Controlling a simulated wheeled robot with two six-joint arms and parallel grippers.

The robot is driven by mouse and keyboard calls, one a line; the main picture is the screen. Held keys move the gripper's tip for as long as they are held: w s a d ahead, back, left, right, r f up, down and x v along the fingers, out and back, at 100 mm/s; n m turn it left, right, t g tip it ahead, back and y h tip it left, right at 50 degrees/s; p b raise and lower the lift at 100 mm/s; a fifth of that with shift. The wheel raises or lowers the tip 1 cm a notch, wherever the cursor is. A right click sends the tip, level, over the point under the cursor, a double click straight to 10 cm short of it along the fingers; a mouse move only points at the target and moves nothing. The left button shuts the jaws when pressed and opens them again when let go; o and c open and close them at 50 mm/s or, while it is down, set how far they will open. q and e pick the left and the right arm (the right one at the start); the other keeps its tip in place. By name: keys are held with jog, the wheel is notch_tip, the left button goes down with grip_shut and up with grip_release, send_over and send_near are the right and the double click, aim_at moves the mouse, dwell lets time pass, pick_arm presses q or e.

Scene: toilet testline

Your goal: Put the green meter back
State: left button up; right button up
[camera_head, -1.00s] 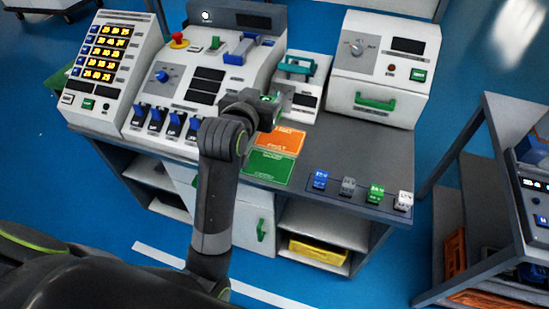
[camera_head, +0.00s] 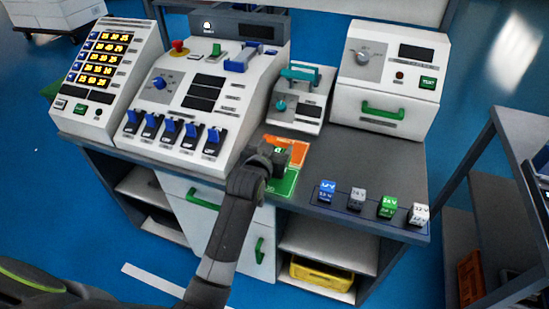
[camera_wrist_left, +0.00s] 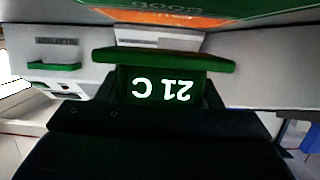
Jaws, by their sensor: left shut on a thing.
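The green meter (camera_wrist_left: 165,88) fills the middle of the left wrist view, a green block with a wider green plate on it and white lettering that reads 21 C upside down. My left gripper (camera_head: 279,153) is shut on it. In the head view the gripper hides most of the meter, and only a bit of green (camera_head: 278,149) shows at the fingertips. Gripper and meter are over the orange and green cards (camera_head: 286,186) on the bench; I cannot tell how high. My right gripper is not in view.
Small blue (camera_head: 326,190), grey (camera_head: 357,198), green (camera_head: 387,206) and white (camera_head: 419,214) blocks stand along the bench's front right. Behind are a tester with a teal handle (camera_head: 300,75) and a white box with a green handle (camera_head: 382,110). A switch console (camera_head: 205,95) stands left. The grey bench top (camera_head: 350,160) between is clear.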

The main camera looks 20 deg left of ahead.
pick_arm(q)
jog(key=shift+f, duration=1.55)
jog(key=shift+f, duration=0.15)
jog(key=o, duration=1.1)
